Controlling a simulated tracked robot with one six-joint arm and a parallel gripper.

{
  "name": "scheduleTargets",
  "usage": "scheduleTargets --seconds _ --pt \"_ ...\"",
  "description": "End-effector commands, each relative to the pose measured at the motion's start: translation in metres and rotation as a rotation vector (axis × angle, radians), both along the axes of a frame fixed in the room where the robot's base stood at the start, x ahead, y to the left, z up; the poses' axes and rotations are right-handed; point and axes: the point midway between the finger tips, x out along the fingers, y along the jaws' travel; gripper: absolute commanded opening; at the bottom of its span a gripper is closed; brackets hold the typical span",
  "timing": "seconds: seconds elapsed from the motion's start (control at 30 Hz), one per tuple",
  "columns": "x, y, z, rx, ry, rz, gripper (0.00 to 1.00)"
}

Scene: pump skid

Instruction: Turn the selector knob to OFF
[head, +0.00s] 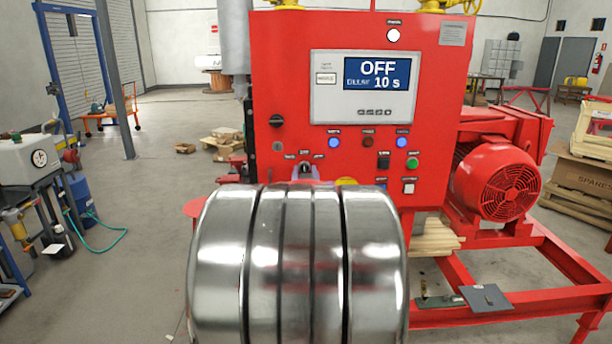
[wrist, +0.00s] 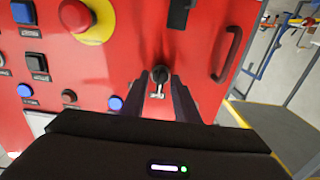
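The selector knob (wrist: 160,74) is a small black knob on the red panel, with a small pale mark beside it in the wrist view. It also shows in the head view (head: 306,169), low on the left of the panel (head: 285,60). My gripper (wrist: 158,82) has its two dark fingers apart, one on each side of the knob. Gaps show between the fingers and the knob, so no grip is visible. The panel display (head: 377,74) reads OFF with a 10 s delay. My shiny arm hides most of my gripper in the head view.
A red emergency button (wrist: 75,15) on a yellow ring and several buttons lie left of the knob in the wrist view. A black handle (wrist: 228,52) is to the right. A red motor (head: 497,180) stands right of the panel in the head view.

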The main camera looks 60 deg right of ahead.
Motion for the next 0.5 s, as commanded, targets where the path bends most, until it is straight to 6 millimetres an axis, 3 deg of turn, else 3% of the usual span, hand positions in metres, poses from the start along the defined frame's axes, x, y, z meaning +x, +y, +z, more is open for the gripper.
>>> scheduleTargets --seconds 0.27,0.5 --pt "-0.004 0.007 0.001 -0.001 0.0 -0.001 0.28" --pt "-0.016 0.03 0.001 -0.002 -0.001 -0.001 0.28"
